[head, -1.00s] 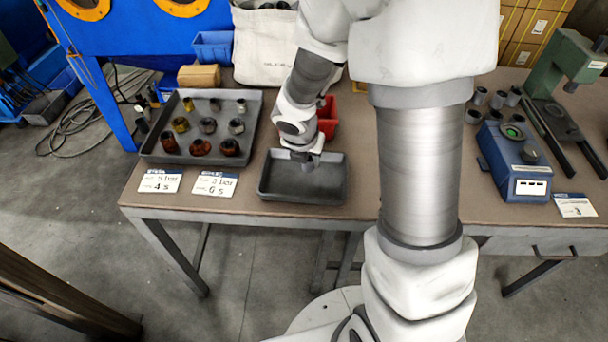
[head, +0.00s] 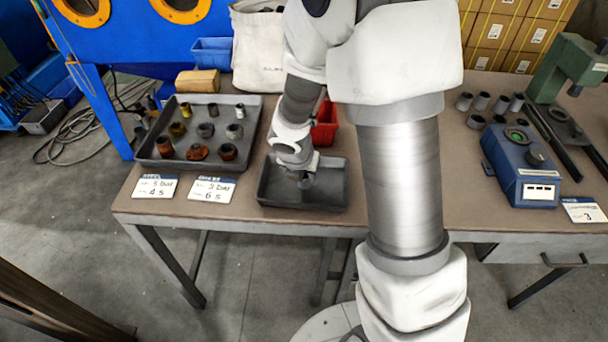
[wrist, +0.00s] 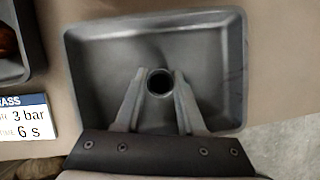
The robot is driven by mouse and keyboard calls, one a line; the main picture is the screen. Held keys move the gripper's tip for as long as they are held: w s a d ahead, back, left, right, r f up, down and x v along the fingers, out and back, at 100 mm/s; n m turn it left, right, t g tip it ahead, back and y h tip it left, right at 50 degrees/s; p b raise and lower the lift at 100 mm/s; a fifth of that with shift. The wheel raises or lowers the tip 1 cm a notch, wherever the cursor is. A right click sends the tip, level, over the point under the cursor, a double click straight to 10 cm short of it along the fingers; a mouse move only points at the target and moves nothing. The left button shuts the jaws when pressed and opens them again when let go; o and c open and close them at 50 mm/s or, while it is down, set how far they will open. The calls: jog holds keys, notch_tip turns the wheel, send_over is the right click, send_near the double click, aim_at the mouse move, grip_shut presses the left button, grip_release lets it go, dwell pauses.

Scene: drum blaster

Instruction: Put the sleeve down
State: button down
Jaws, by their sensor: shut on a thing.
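The sleeve (wrist: 159,82) is a short dark grey tube, seen end-on in the wrist view with its round bore facing the camera. My gripper (wrist: 158,88) is shut on it, one finger on each side. In the head view my gripper (head: 305,181) is over the small empty-looking dark grey tray (head: 330,202) near the table's front edge. The wrist view shows the tray (wrist: 90,60) around and below the sleeve. I cannot tell whether the sleeve touches the tray floor. In the head view the sleeve is mostly hidden by the gripper.
A larger grey tray (head: 252,112) with several metal parts stands left, with two label cards (head: 212,190) in front. A red bin (head: 326,128) is behind the small tray. A blue device (head: 520,170) and several grey sleeves (head: 482,101) are at right.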

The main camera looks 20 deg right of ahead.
jog(key=c, duration=0.5)
grip_release()
jog(key=shift+r+p, duration=0.5)
jog(key=s+r+m+p, duration=0.3)
jog(key=r+m, duration=0.1)
jog(key=r, duration=0.5)
jog(key=s+r+m+p, duration=0.3)
jog(key=r, duration=0.5)
jog(key=s+r+m, duration=0.4)
jog(key=s+m, duration=0.1)
jog(key=m, duration=0.2)
jog(key=s+r+m+t+y, duration=0.1)
jog(key=s+r+m, duration=0.3)
jog(key=m, duration=0.4)
jog(key=s+r+m+y, duration=0.1)
jog(key=s+r+m, duration=0.3)
jog(key=m, duration=0.3)
jog(key=shift+s+d+r+m+t, duration=0.15)
jog(key=shift+s+m+t, duration=0.2)
jog(key=shift+s, duration=0.45)
